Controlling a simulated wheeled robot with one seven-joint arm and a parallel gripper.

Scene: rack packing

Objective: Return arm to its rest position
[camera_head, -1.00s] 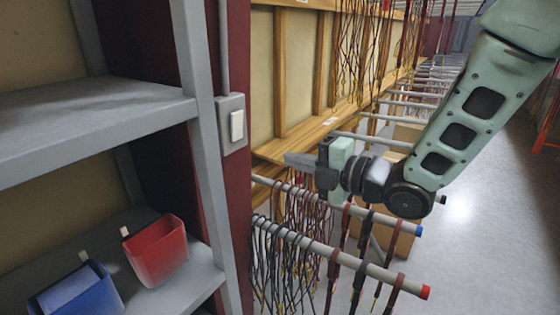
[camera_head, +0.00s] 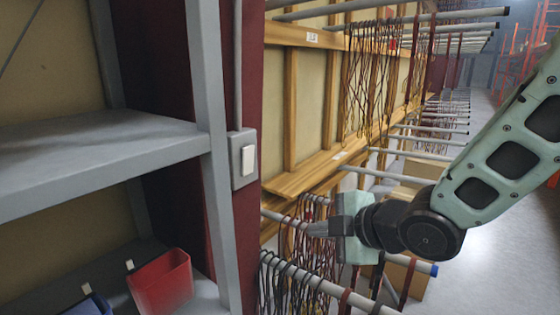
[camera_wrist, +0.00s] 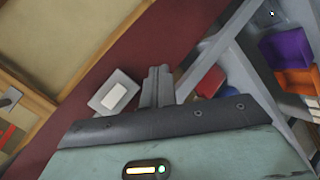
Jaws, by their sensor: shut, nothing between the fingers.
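My arm reaches in from the right edge of the head view. My gripper (camera_head: 318,229) points left toward the dark red post. Its grey fingers are together and hold nothing. They appear in front of the cable-hung rods, and I cannot tell the exact gap. In the wrist view the shut fingers (camera_wrist: 158,86) point at the dark red panel, beside a light switch (camera_wrist: 115,93).
A grey shelf (camera_head: 95,160) stands at left with a red bin (camera_head: 162,284) and a blue bin (camera_head: 92,305). The switch (camera_head: 247,160) sits on the post. Rods with hanging cables (camera_head: 375,75) line the wall. The floor (camera_head: 480,260) at right looks clear.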

